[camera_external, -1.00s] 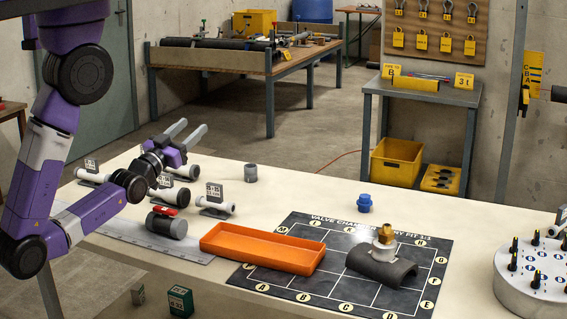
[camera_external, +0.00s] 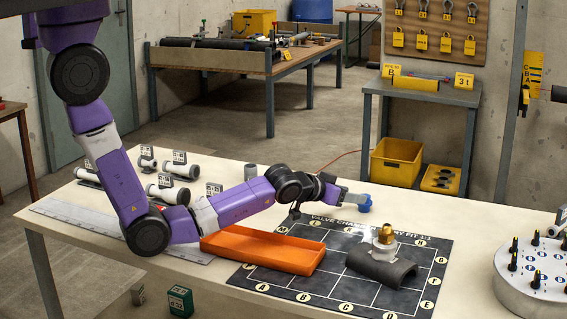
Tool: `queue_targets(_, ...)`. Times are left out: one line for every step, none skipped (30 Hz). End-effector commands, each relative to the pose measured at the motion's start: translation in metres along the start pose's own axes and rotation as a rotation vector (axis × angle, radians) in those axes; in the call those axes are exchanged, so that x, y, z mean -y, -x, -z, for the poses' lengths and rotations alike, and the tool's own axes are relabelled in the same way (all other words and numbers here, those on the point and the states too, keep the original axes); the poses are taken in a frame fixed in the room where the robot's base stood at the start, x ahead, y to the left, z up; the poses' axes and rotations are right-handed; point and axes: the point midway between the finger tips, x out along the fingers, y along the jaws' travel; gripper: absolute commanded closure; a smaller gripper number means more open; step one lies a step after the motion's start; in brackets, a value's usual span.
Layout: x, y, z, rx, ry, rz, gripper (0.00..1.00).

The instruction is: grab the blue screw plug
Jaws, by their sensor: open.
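The blue screw plug (camera_external: 365,204) stands on the white table just behind the dark mat, to the right of the orange tray. My gripper (camera_external: 356,199) is stretched out to the right and low, with its grey fingers at the plug. The jaws are open. The fingers cover the plug's left upper part, and I cannot tell whether they touch it or lie on both sides of it.
The orange tray (camera_external: 262,250) lies below my forearm. A grey half-pipe saddle (camera_external: 381,268) with a brass-topped white fitting (camera_external: 385,236) stands on the mat (camera_external: 330,287). A round grey pin stand (camera_external: 530,280) is at right. White pipe pieces lie at left.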

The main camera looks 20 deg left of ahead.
Motion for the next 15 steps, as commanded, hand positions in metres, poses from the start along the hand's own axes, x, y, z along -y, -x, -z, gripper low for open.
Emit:
queue_targets(0.0,-0.006,0.001,-0.001,0.0,0.0,0.47)
queue_targets(0.0,-0.009,0.001,-0.002,0.0,0.0,0.47)
queue_targets(0.0,-0.012,0.001,-0.002,0.0,0.0,0.47)
queue_targets(0.0,-0.014,0.001,-0.001,0.001,0.0,0.47)
queue_targets(0.0,-0.015,0.001,-0.002,0.001,-0.001,0.47)
queue_targets(0.0,-0.017,0.001,-0.003,0.001,-0.001,0.47)
queue_targets(-0.001,-0.018,0.001,-0.003,0.001,-0.001,0.47)
queue_targets(-0.001,-0.02,0.001,-0.003,0.001,-0.001,0.47)
queue_targets(-0.001,-0.023,0.001,-0.003,0.001,-0.002,0.47)
queue_targets(-0.002,-0.025,0.001,-0.003,0.0,-0.002,0.47)
queue_targets(-0.003,-0.029,0.001,-0.002,0.0,-0.002,0.47)
queue_targets(-0.004,-0.034,0.002,-0.003,0.001,-0.003,0.47)
queue_targets(-0.004,-0.038,0.001,-0.003,0.001,-0.002,0.47)
queue_targets(-0.004,-0.042,0.001,-0.002,0.001,-0.001,0.47)
queue_targets(-0.005,-0.047,0.001,-0.003,0.001,-0.001,0.47)
